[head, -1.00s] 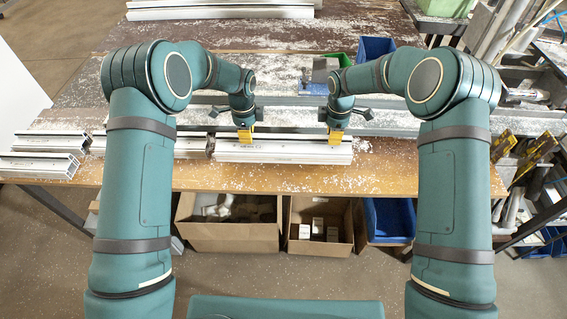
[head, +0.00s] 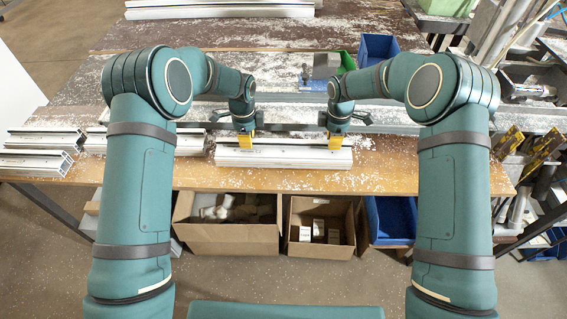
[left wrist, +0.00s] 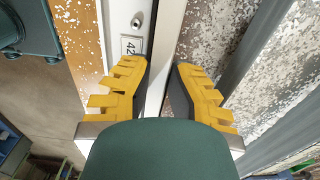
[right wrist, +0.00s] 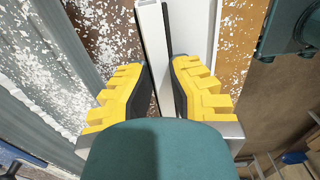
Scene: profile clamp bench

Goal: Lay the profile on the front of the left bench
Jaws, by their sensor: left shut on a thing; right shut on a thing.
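The profile (head: 283,156) is a pale metal bar lying lengthwise at the front of the bench (head: 300,182), near its wooden front edge. My left gripper (head: 246,143) is shut on it near its left end. My right gripper (head: 335,142) is shut on it near its right end. In the left wrist view, the yellow fingers (left wrist: 158,85) straddle its narrow upright part, beside a small label. In the right wrist view, the fingers (right wrist: 160,85) straddle the same bar. I cannot tell whether its underside touches the bench top.
Other pale profiles (head: 40,150) lie at the left, with a small gap to the held one. A long grey rail runs behind. Cardboard boxes (head: 228,232) sit below the front edge. Bare wood shows right of the profile.

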